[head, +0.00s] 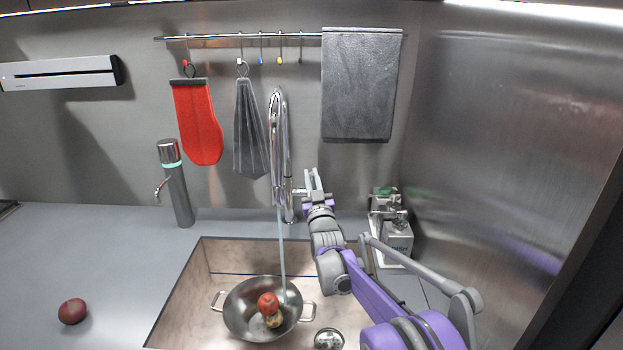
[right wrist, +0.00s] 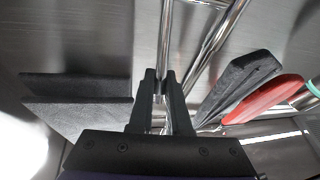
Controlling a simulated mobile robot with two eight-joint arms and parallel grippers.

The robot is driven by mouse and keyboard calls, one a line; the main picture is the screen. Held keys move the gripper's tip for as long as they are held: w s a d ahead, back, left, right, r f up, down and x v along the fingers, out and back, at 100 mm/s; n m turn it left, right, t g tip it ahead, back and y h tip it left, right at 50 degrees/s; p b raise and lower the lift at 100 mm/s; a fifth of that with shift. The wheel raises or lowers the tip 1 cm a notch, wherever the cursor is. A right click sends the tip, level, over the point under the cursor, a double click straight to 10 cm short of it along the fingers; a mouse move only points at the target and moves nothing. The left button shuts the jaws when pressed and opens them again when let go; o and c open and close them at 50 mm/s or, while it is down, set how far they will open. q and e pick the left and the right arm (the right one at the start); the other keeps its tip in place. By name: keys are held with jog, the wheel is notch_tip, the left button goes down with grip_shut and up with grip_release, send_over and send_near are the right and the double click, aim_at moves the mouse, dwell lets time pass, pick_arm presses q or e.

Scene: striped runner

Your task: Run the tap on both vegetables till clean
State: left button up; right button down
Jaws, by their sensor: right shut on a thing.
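A red vegetable (head: 268,303) and a yellowish one (head: 273,321) lie together in a metal colander (head: 240,320) in the sink (head: 190,318). The chrome tap (head: 279,130) is running. A thin stream of water (head: 282,250) falls into the colander, close beside the vegetables; I cannot tell whether it touches them. My right gripper (head: 313,182) is at the tap's side lever. In the right wrist view its fingers (right wrist: 161,80) are shut on the chrome lever (right wrist: 158,99). My left gripper is not in view.
A dark red round item (head: 72,311) lies on the counter at the left. A steel dispenser (head: 176,185) stands behind the sink. A red mitt (head: 197,122) and towels (head: 360,85) hang above.

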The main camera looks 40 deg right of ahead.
jog(key=c, duration=0.9)
grip_release()
jog(key=shift+o, duration=0.2)
jog(key=v, duration=1.1)
jog(key=shift+d+f, duration=0.1)
